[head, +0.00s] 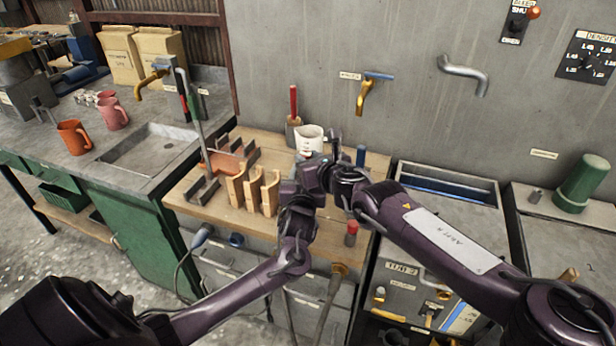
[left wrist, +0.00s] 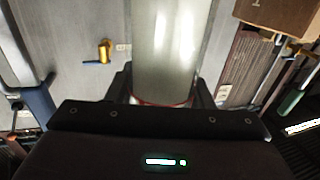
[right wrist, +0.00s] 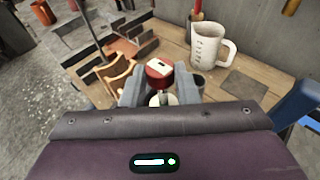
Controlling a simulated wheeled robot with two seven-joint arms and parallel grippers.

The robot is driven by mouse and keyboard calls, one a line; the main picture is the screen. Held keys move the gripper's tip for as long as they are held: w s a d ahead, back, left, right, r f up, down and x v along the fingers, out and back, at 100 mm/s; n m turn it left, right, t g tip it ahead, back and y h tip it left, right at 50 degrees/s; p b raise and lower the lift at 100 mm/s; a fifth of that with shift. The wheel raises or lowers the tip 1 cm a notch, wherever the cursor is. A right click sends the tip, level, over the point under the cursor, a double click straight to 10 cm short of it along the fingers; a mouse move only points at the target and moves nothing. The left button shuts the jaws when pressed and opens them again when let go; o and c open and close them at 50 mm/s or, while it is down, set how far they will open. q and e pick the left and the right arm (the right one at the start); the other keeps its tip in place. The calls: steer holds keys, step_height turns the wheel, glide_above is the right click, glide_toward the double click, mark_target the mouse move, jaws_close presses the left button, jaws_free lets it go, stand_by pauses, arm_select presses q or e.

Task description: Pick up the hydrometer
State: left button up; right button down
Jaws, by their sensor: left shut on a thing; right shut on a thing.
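The arms meet over the wooden bench top. In the left wrist view, the black fingers of my left gripper (left wrist: 163,92) are shut on a pale, shiny cylinder (left wrist: 164,50) with a red rim at the jaws. In the right wrist view, the grey fingers of my right gripper (right wrist: 160,92) are shut on a small round pale piece (right wrist: 161,99). A red round piece with a pale top (right wrist: 159,72) shows just beyond the fingertips. I cannot tell which held piece is the hydrometer. In the head view the arms hide most of both held things.
A wooden rack (head: 254,190) is left of the arms. A red-handled tool (head: 293,103) stands behind. A brass tap (head: 364,95) is on the grey wall.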

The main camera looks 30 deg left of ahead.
step_height(320, 180, up, 18)
steer(key=shift+f, duration=0.15)
arm_select(q)
steer(key=o, duration=1.5)
steer(key=shift+o, duration=0.2)
steer(key=v, duration=1.2)
